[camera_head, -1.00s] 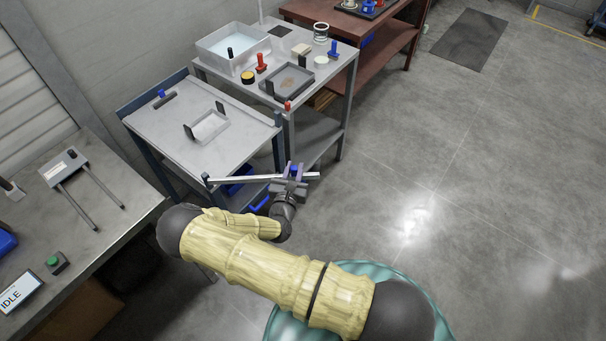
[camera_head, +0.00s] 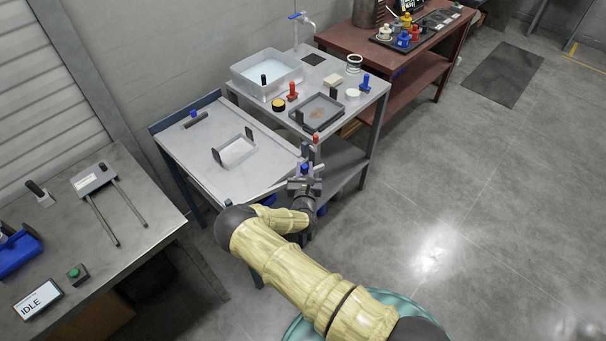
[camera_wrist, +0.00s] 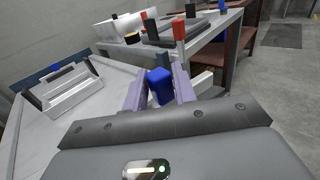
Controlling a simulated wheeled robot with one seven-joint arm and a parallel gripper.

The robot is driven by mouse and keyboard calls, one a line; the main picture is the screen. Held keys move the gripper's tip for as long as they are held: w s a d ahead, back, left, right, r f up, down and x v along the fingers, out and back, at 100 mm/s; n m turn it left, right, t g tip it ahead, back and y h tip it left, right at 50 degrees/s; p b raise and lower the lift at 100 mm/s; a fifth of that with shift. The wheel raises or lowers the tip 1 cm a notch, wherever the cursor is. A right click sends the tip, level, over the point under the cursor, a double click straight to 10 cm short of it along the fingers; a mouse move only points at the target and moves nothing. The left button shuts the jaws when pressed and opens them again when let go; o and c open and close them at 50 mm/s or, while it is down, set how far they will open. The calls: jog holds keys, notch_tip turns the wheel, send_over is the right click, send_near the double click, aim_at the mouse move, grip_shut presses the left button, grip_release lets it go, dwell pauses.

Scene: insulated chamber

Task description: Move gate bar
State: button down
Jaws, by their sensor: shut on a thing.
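My gripper (camera_head: 304,178) is at the front right corner of the grey cart (camera_head: 195,150). It is shut on the blue knob of the gate bar; in the wrist view the knob (camera_wrist: 159,86) sits between the two purple-grey fingers (camera_wrist: 160,76). The pale gate bar (camera_head: 272,190) runs along the cart's front edge, from near my arm to my gripper. Its left end is hidden behind my arm. A light piece right of the fingers in the wrist view may be its other end. I cannot tell if the bar touches the corner post (camera_head: 305,149).
A tray with two dark upright handles (camera_head: 236,151) stands on the cart. Beside the cart is a grey table with a water basin (camera_head: 267,85), a dark tray (camera_head: 318,113) and a red-topped piece (camera_head: 315,139) near the corner. Open floor lies to the right.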

jog(key=shift+w+a, duration=0.1)
jog(key=shift+w, duration=0.05)
jog(key=c, duration=1.3)
grip_release()
jog(key=shift+s, duration=0.3)
jog(key=s+b, duration=0.3)
jog(key=s, duration=1.3)
jog(key=shift+s, duration=0.4)
jog(key=shift+c, duration=0.3)
